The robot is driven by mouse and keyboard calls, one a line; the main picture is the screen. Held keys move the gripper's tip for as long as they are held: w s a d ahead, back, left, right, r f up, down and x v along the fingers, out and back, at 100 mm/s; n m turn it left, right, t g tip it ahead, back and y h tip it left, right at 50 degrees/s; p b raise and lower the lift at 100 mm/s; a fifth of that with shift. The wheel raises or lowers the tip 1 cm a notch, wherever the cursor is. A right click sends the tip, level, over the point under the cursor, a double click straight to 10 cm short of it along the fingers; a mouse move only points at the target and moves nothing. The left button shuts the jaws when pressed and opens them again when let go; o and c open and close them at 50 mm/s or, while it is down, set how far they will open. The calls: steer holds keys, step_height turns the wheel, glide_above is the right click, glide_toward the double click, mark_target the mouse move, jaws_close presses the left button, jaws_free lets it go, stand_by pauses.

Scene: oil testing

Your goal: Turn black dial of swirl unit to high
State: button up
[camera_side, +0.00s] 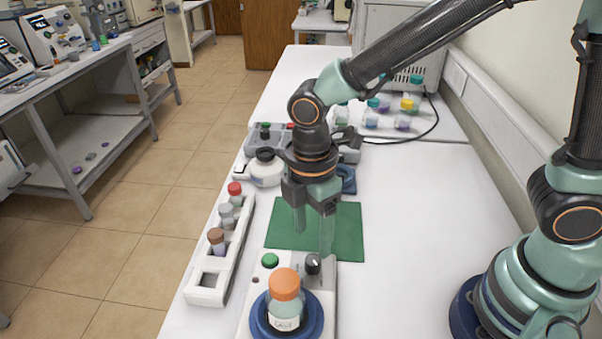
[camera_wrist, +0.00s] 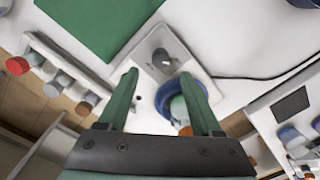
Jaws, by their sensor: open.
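The swirl unit (camera_side: 244,325) is a white base at the front of the table, and it also shows in the wrist view (camera_wrist: 180,47). Its black dial (camera_side: 313,265) is at the back right corner, with a pale mark on top; in the wrist view the dial (camera_wrist: 160,56) lies just beyond the fingertips. A bottle with an orange cap (camera_side: 284,285) stands on the unit's round blue platform (camera_side: 258,318). My gripper (camera_side: 313,243) is open and empty, pointing down just behind and above the dial. In the wrist view its fingers (camera_wrist: 159,74) are spread. I see no contact with the dial.
A green button (camera_side: 270,260) sits left of the dial. A white rack (camera_side: 207,290) with capped vials stands at the left table edge. A green mat (camera_side: 346,242) lies behind the unit. A white kettle-like vessel (camera_side: 266,170) stands further back.

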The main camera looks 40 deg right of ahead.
mark_target(312, 259)
step_height(312, 259, down, 6)
steer(key=shift+s+f, duration=0.1)
stand_by(0.4)
jaws_close()
